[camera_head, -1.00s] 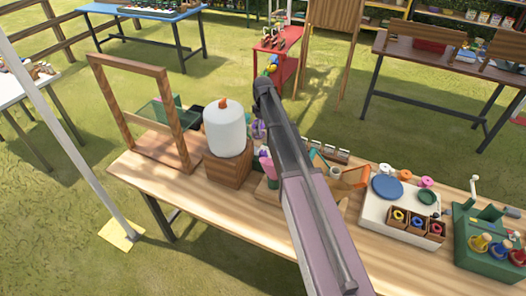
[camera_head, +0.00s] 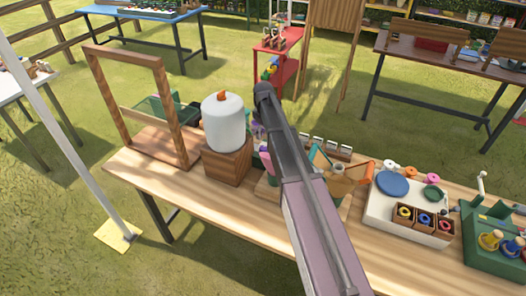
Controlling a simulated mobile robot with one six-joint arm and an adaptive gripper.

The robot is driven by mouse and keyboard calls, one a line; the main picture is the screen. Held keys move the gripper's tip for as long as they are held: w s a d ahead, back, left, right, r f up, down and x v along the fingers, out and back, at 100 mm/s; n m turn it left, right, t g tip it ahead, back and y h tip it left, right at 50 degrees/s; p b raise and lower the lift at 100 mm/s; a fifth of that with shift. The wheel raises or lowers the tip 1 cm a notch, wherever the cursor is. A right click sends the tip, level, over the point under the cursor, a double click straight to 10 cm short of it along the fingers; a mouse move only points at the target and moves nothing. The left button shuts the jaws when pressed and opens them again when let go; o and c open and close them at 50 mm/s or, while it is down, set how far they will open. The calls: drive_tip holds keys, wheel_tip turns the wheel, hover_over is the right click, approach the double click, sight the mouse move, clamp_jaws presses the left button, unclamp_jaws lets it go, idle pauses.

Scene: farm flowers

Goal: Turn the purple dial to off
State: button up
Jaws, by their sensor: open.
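My arm (camera_head: 305,180) reaches from the bottom edge up over the wooden table (camera_head: 200,200) and covers part of its middle. My gripper's fingers do not show; they are hidden behind the arm or too small to make out. A small pink-purple piece (camera_head: 265,160) shows just left of the arm, beside the wooden block. I cannot tell whether it belongs to the purple dial. No dial face or off mark can be read.
A white jar (camera_head: 223,124) stands on a wooden block (camera_head: 228,164) left of my arm. A wooden frame (camera_head: 182,110) stands at the table's left end. Right are an orange piece (camera_head: 361,171), a white board (camera_head: 380,212) with rings, and a green box (camera_head: 487,258).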

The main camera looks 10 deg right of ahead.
sight(263, 148)
drive_tip(key=shift+f+b, duration=3.8)
drive_tip(key=shift+f, duration=0.35)
clamp_jaws()
